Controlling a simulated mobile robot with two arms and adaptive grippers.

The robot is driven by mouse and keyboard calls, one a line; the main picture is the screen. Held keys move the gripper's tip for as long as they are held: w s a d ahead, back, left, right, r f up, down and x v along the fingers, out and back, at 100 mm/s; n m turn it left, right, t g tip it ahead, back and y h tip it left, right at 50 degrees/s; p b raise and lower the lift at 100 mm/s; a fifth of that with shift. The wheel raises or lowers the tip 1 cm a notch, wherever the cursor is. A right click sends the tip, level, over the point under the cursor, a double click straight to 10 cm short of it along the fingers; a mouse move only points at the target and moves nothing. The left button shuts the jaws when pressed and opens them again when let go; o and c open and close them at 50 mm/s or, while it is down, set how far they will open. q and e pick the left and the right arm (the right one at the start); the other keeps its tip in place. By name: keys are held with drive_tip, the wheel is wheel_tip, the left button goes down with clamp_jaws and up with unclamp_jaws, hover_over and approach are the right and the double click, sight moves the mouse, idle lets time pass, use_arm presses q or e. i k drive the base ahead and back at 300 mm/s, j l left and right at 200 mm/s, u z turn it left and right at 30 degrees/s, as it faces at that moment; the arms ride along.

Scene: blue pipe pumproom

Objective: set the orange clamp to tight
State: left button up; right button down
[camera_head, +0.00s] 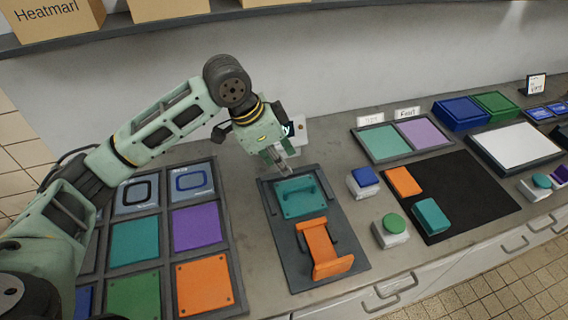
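An orange clamp-like piece (320,243) sits on the front half of a dark grey base board (352,250) on the counter. A teal plate with a raised handle (305,205) lies behind it on the same board. My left gripper (284,161) points down above the back edge of that board, close to the teal plate and apart from the orange piece. Its fingers are small and overlap in this view, so their opening is unclear. It seems to hold nothing. My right gripper is not in view.
A grid panel of coloured tiles (168,243) is left of the board. Green (391,228) and blue (363,181) buttons stand to the right, beside a black mat (470,195) with orange and teal blocks. Boxes (50,18) stand on a shelf behind.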

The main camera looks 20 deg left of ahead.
sight(328, 263)
drive_tip(key=k+l, duration=0.2)
drive_tip(key=k, duration=0.25)
drive_tip(key=k+l, duration=0.2)
drive_tip(key=k, duration=0.3)
drive_tip(key=k+l, duration=0.2)
drive_tip(key=k, duration=0.25)
